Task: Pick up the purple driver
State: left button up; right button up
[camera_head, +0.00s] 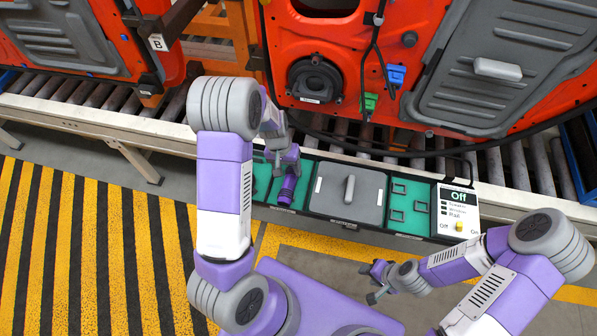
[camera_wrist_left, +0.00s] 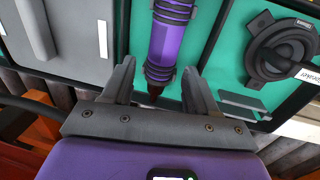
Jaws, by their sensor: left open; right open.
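The purple driver (camera_head: 288,186) lies on a teal tray section of the bench in the head view. It also shows in the left wrist view (camera_wrist_left: 170,48), a purple cylinder with dark ringed ends and a dark tip. My left gripper (camera_head: 284,160) is over the tip end of the driver in the head view. In the left wrist view my left gripper (camera_wrist_left: 158,90) is open, with its fingers on either side of the driver's tip end and not closed on it. My right gripper (camera_head: 370,283) is open and empty, low in the head view, away from the bench.
A grey lidded panel (camera_head: 346,191) is right of the driver, then a teal section with square holders (camera_head: 397,212) and a control box (camera_head: 456,212) reading "Off". A dark round part (camera_wrist_left: 282,47) sits beside the driver. Orange door panels (camera_head: 331,45) stand behind, over the rollers.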

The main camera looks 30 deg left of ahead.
aim_at(288, 180)
pick_arm(q)
jog(key=shift+s+f, duration=0.15)
jog(key=shift+f, duration=0.25)
jog(key=shift+s+d+f, duration=0.1)
jog(key=shift+s+f, duration=0.2)
jog(key=shift+s, duration=0.1)
jog(key=shift+s+f+b, duration=0.15)
jog(key=shift+f+b, duration=0.15)
jog(key=shift+b, duration=0.05)
jog(key=f, duration=0.1)
jog(key=f+b, duration=0.1)
jog(key=f, duration=0.3)
jog(key=shift+d+b, duration=0.3)
jog(key=shift+r, duration=0.15)
grip_shut()
pick_arm(e)
jog(key=shift+s+f, duration=0.3)
jog(key=shift+f, duration=0.25)
jog(key=shift+s+f, duration=0.25)
jog(key=shift+f, duration=0.25)
